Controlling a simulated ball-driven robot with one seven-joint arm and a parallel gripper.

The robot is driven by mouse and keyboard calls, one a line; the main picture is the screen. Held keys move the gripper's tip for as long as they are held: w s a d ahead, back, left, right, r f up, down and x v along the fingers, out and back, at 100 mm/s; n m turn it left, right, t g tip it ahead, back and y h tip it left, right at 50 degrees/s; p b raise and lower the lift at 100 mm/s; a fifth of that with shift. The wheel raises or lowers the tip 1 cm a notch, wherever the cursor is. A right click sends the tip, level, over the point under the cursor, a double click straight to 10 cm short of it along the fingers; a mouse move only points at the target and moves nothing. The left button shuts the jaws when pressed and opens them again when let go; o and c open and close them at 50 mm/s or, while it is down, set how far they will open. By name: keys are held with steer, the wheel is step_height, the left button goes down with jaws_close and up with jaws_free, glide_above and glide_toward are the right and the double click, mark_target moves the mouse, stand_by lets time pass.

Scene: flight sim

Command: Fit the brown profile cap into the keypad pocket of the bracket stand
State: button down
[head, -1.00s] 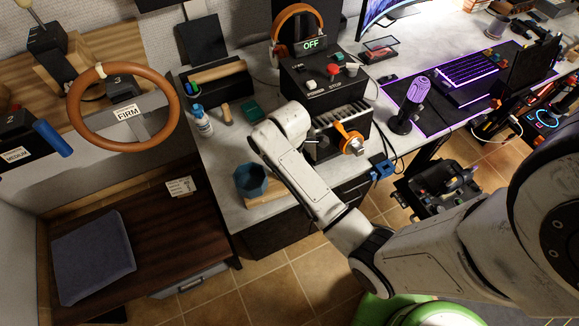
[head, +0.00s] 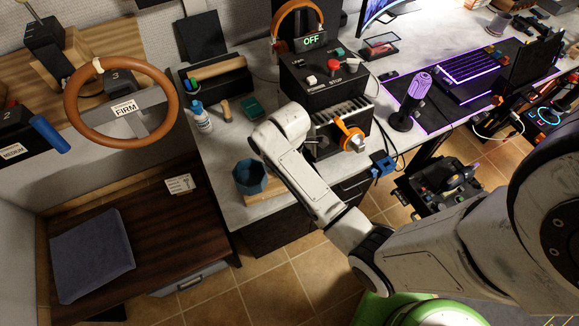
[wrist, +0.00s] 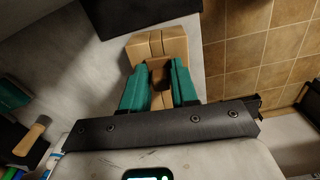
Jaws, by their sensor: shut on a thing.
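My gripper (wrist: 158,88) shows in the wrist view with two teal fingers.
A black control box (head: 325,75) with an OFF sign is behind my arm. A bottle (head: 202,117) and a black organiser (head: 215,78) stand left. Tiled floor (wrist: 255,50) lies beyond the edge.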

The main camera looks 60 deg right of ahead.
steer(key=shift+f, duration=0.2)
steer(key=c, duration=0.8)
jaws_free()
step_height(320, 180, up, 11)
steer(key=shift+f+p, duration=0.1)
steer(key=shift+p, duration=0.4)
